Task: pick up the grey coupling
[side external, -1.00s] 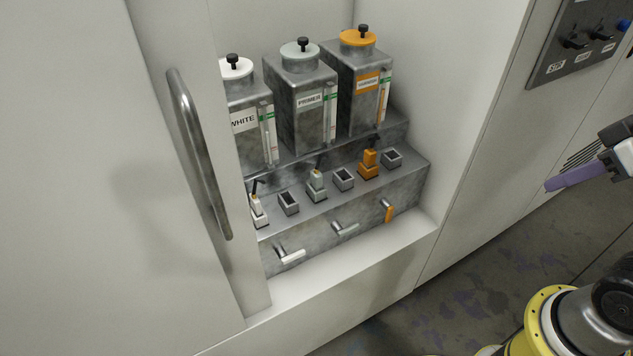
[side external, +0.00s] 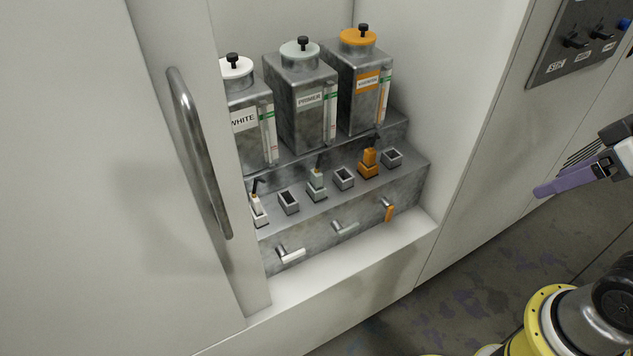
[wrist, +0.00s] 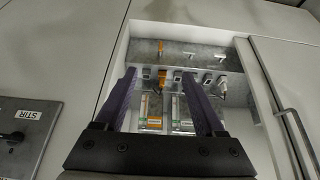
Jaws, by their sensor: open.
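The grey coupling (side external: 317,179) stands upright in a socket on the lower metal step, below the PRIMER tank, in the side view. A black tube rises from its top. My gripper (side external: 560,183) is at the right edge of that view, outside the recess and well apart from the coupling. In the wrist view my gripper (wrist: 160,74) is open, with two purple fingers spread and nothing between them. There the grey coupling cannot be made out clearly near the right fingertip.
The orange coupling (side external: 370,161) and white coupling (side external: 258,211) stand in the same row, with empty sockets (side external: 344,178) between. Tanks stand behind; valve handles (side external: 345,229) stick out below. A door with a long handle (side external: 198,150) is at left, a switch panel (side external: 581,40) at right.

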